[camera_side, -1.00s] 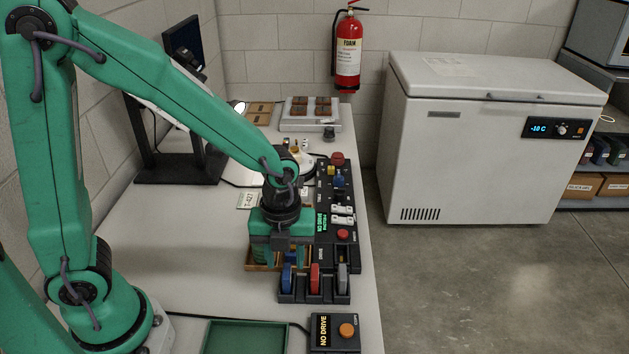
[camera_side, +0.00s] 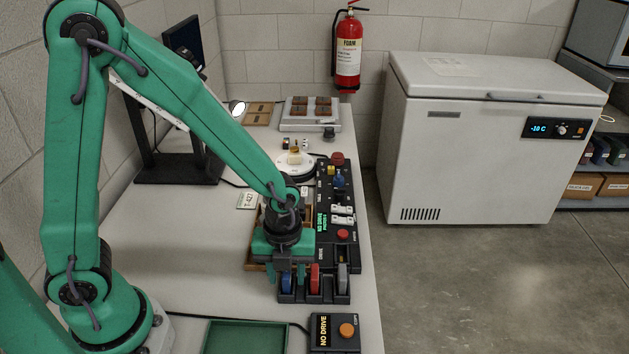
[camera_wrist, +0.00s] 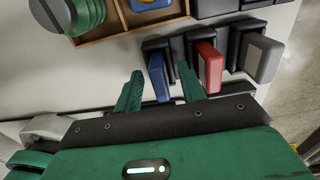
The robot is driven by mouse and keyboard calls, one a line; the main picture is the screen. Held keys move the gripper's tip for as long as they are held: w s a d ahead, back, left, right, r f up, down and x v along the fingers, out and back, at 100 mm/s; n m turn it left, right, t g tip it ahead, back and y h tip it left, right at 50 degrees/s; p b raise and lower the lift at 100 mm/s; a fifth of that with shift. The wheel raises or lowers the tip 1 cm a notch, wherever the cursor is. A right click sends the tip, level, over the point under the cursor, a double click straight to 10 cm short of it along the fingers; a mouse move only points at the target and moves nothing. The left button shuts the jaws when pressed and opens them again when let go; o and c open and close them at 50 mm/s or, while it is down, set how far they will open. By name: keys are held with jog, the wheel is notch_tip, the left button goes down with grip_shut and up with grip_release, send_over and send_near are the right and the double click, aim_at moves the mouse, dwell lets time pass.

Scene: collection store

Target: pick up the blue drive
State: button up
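The blue drive (camera_wrist: 158,77) stands upright in the left slot of a dark rack (camera_side: 314,298). It also shows, partly covered, in the side view (camera_side: 287,281). My gripper (camera_wrist: 158,84) is open, with one green finger on each side of the blue drive in the wrist view. Gaps show between the drive and both fingers. In the side view my gripper (camera_side: 286,276) is low over the rack's left end. How far the fingertips reach down beside the drive is hard to tell.
A red drive (camera_wrist: 210,66) stands close beside my right finger, and a grey drive (camera_wrist: 262,57) is farther right. A wooden tray (camera_wrist: 120,27) lies behind the rack. In front are a green tray (camera_side: 244,338) and a "NO DRIVE" box (camera_side: 335,345).

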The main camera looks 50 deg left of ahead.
grip_shut()
jog(key=shift+r, duration=0.2)
jog(key=shift+r, duration=1.8)
jog(key=s+d+r, duration=0.7)
jog(key=s, duration=0.1)
jog(key=shift+s+d, duration=0.35)
jog(key=shift+s, duration=0.05)
